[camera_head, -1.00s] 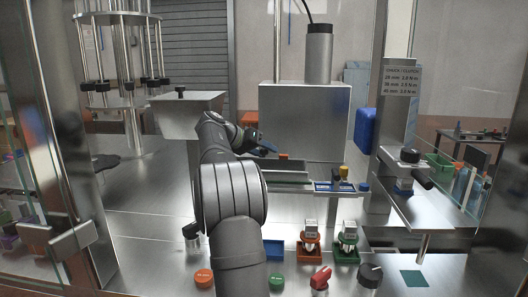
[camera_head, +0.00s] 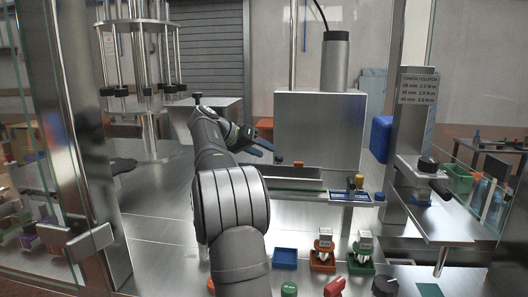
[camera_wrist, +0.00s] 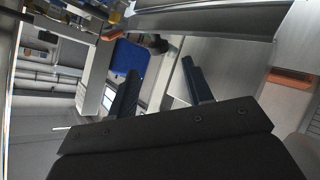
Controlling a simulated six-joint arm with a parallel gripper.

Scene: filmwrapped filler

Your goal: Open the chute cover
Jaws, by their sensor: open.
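A metal box with a sloping side (camera_head: 222,113) stands at the back, left of centre in the head view. A small black knob (camera_head: 197,97) sits on its top and the lid looks shut. This is probably the chute cover, but I cannot tell for certain. My gripper (camera_head: 252,141) is in front of the box's right side, apart from the knob, with its dark blue fingers pointing right. In the wrist view its two fingers (camera_wrist: 160,92) stand wide apart with nothing between them. My arm hides the lower part of the box.
A big metal block (camera_head: 320,130) stands right of my gripper, with a low metal channel (camera_head: 285,178) before it. A blue-edged tray (camera_head: 340,196) sits to the right. Several small fixtures and knobs line the front. A glass panel with a metal frame (camera_head: 85,150) closes the left.

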